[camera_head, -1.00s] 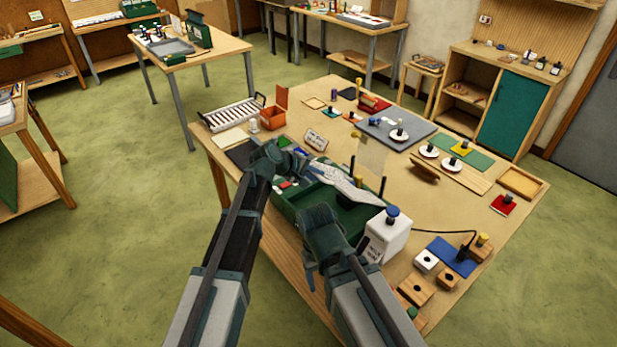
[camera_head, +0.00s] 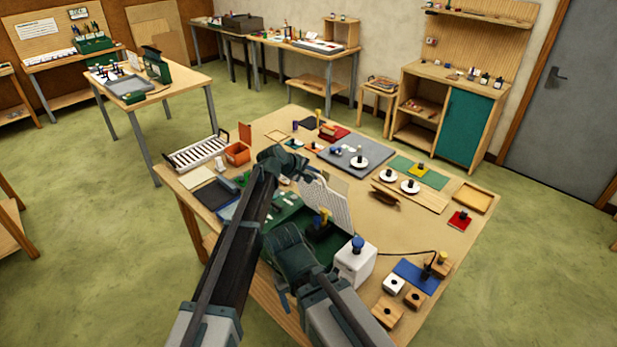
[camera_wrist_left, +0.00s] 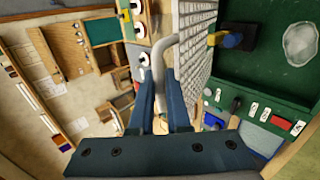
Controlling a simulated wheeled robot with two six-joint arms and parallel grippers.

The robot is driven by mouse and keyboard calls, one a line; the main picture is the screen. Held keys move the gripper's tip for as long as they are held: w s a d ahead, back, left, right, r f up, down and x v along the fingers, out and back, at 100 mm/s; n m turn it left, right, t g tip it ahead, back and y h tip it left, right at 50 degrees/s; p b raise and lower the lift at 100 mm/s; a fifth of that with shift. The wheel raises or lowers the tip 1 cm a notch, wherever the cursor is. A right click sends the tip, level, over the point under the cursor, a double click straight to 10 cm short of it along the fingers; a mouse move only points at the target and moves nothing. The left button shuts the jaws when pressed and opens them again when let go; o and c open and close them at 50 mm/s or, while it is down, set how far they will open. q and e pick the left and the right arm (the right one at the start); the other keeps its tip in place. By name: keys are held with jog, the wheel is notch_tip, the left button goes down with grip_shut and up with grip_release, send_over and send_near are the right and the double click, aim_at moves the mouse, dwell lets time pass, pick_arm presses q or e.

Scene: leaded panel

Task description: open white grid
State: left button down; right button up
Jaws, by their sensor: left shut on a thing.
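The white grid (camera_head: 330,202) stands steeply tilted over the green box (camera_head: 326,250), with the box partly uncovered beneath it. In the left wrist view the grid (camera_wrist_left: 194,40) rises beside the open green interior. My left gripper (camera_head: 284,160) is at the grid's upper left edge. In the left wrist view its fingers (camera_wrist_left: 162,85) are closed around a pale bent handle (camera_wrist_left: 157,62) on the grid. My right gripper (camera_head: 288,250) is over the near left part of the box; its fingertips are hidden.
A white block-shaped container with a blue knob (camera_head: 356,262) stands close to the right of the box. Wooden blocks (camera_head: 389,310) and a blue mat (camera_head: 417,279) lie further right. An orange bin (camera_head: 237,153) stands at the left. The table's right middle has bare room.

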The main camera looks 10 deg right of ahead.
pick_arm(q)
jog(key=shift+w+d, duration=0.1)
dwell(0.3)
jog(key=c, duration=0.9)
grip_release()
jog(key=shift+r, duration=0.1)
jog(key=p+v, duration=0.2)
jog(key=v, duration=0.2)
jog(key=shift+d+p, duration=0.1)
jog(key=shift+p, duration=0.25)
jog(key=s+a, duration=0.2)
jog(key=a, duration=0.1)
jog(key=s+a, duration=0.2)
jog(key=a, duration=0.1)
jog(key=s+a, duration=0.2)
jog(key=a, duration=0.1)
jog(key=shift+s+a+f+b, duration=0.15)
jog(key=shift+s+f+b, duration=0.15)
jog(key=shift+f+b, duration=0.1)
